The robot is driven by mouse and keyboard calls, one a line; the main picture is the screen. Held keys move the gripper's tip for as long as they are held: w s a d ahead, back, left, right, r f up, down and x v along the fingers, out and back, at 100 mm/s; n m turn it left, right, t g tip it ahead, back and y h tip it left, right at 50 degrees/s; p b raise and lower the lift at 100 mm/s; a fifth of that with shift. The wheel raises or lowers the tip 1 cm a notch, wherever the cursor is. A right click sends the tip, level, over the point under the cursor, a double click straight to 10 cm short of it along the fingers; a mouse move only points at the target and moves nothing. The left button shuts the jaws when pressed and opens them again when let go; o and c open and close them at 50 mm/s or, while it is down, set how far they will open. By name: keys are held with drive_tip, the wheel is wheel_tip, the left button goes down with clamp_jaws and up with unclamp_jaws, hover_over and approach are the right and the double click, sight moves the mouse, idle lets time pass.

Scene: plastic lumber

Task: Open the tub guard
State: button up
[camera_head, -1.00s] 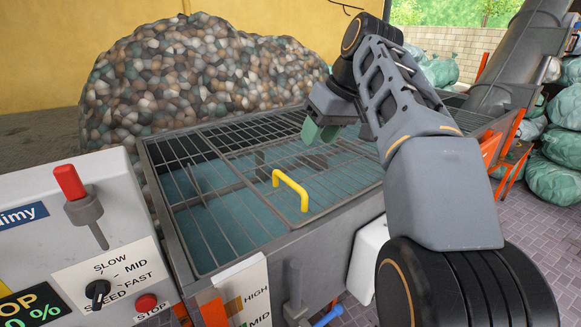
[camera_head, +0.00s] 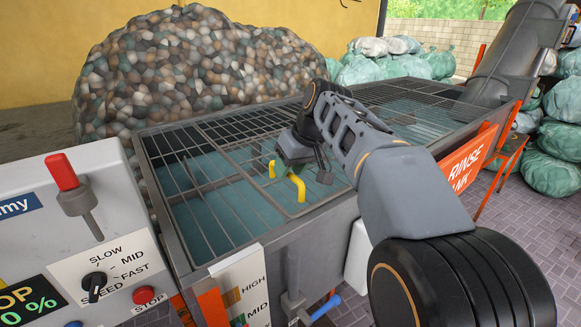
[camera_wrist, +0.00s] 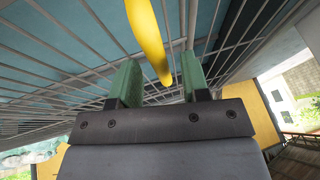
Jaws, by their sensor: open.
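The tub guard (camera_head: 225,183) is a grey wire grid lying flat over the tub of blue-green water, with a bent yellow handle (camera_head: 299,189) near its front right. My gripper (camera_head: 287,162) is right at the handle and hides its middle part in the head view. In the wrist view the yellow handle (camera_wrist: 148,38) runs down between the two green fingers of my gripper (camera_wrist: 159,62). The fingers are apart, with gaps visible beside the handle. I cannot tell exactly how deep the handle sits between them.
A control panel (camera_head: 60,235) with a red lever (camera_head: 62,172) stands at the left. A blue-handled valve (camera_head: 325,307) is at the tub's front. A heap of flakes (camera_head: 200,75) rises behind the tub, and green bags (camera_head: 555,165) lie at the right.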

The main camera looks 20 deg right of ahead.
clamp_jaws()
idle(0.4)
